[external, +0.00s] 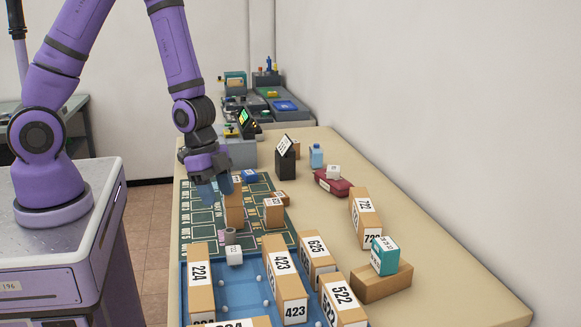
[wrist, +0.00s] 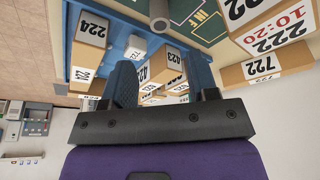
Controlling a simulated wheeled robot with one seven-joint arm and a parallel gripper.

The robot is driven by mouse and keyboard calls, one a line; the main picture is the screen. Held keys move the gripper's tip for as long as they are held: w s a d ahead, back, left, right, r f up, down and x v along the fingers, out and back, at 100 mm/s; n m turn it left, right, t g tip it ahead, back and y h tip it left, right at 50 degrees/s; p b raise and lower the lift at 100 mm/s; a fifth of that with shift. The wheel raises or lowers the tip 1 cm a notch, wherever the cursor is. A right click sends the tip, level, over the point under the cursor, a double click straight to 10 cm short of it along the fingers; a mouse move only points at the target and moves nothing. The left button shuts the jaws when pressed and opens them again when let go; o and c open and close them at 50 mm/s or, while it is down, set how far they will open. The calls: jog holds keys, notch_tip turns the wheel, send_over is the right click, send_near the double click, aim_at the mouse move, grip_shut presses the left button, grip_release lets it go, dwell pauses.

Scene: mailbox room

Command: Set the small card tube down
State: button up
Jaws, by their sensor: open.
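The small card tube, a short grey cylinder (external: 230,236), stands by the near edge of the green mat, close to the blue tray's rim. In the wrist view it appears to be the pale cylinder with a dark hollow end (wrist: 159,10) at the top. My gripper (external: 222,187) is above the mat, farther back than the tube and apart from it. Its blue fingers are spread with nothing held in the wrist view (wrist: 160,58). A tall brown box (external: 234,211) stands just below and beside the fingers in the external view.
The blue tray (external: 225,284) holds upright numbered boxes, including 224 (external: 200,272) and 423 (external: 284,280). A white cube (external: 234,255) stands beside the tube. Small boxes stand on the green mat (external: 192,212). A teal box (external: 384,256) rests on a brown one.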

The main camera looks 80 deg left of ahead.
jog(key=s+a+r+n+t+y, duration=0.15)
jog(key=a+r, duration=0.25)
jog(key=r, duration=0.6)
jog(key=s+a+r+n+y, duration=0.3)
jog(key=r, duration=0.7)
jog(key=s+r+n+t+h, duration=0.1)
jog(key=s+r+n, duration=0.3)
jog(key=s+r, duration=0.8)
jog(key=s+h, duration=0.1)
jog(key=s, duration=0.2)
